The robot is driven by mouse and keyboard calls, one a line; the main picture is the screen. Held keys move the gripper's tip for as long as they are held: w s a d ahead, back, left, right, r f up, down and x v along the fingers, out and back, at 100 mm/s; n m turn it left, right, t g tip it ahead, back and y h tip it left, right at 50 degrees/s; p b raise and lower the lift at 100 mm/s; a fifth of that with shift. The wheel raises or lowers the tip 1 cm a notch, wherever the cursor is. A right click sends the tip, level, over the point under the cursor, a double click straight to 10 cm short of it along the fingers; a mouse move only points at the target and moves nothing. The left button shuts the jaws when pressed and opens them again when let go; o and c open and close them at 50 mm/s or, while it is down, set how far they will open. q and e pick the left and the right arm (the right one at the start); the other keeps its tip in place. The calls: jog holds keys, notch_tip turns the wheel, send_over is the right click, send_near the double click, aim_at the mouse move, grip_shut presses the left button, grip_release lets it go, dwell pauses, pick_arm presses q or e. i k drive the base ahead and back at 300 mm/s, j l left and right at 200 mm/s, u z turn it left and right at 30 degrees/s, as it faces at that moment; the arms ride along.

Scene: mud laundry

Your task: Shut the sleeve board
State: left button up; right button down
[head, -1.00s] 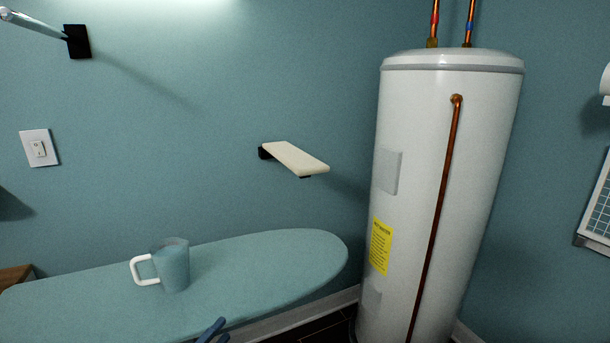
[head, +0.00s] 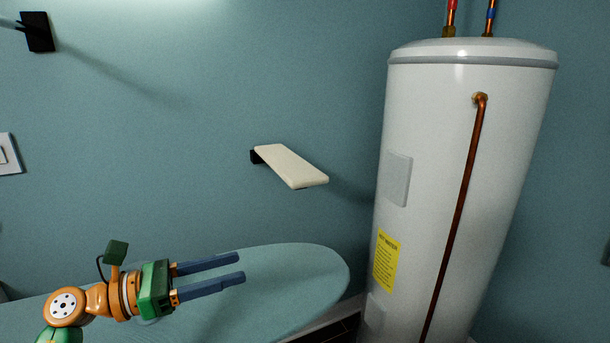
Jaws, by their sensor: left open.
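The sleeve board (head: 291,166) is a narrow cream board on a black wall bracket (head: 255,157). It sticks out from the teal wall, folded down flat, with its free end toward me and to the right. My left gripper (head: 241,268) comes in from the lower left, with two blue fingers apart and nothing between them. It is in front of the ironing board, below and to the left of the sleeve board in the picture, and not touching it. My right gripper is not in view.
A teal ironing board (head: 300,278) spans the lower left, below the sleeve board. A tall white water heater (head: 440,190) with a copper pipe (head: 462,190) stands to the right. A black wall bracket (head: 38,32) is at the upper left. The wall above the sleeve board is clear.

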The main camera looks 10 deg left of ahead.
aim_at(299, 173)
jog(key=i, duration=1.1)
